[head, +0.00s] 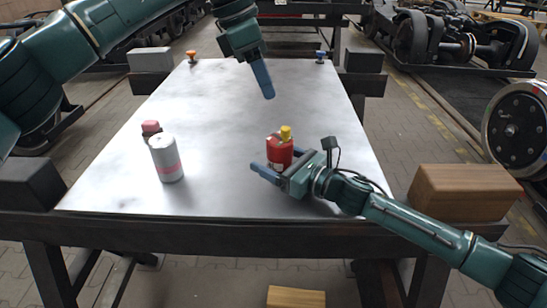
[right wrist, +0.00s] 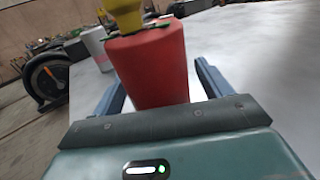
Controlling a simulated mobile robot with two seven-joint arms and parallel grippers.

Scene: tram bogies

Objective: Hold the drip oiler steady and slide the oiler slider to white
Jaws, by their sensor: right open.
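A red, block-like body with a yellow top (head: 279,150), which I take to be the drip oiler, stands upright on the grey metal tabletop (head: 220,110). Its red side (right wrist: 147,68) fills the middle of the right wrist view. The slider and its setting cannot be made out. My right gripper (head: 281,160) is open, low over the table, with its fingers on either side of the red body and a visible gap on each side. My left gripper (head: 268,95) hangs above the table behind the oiler, apart from it; its jaws are seen edge-on.
A white cylinder with a pink band (head: 167,159) stands to the left, a small pink-topped item (head: 151,130) behind it. An orange knob (head: 191,56) and a blue knob (head: 320,56) sit at the far corners. A wooden block (head: 465,192) lies at the right.

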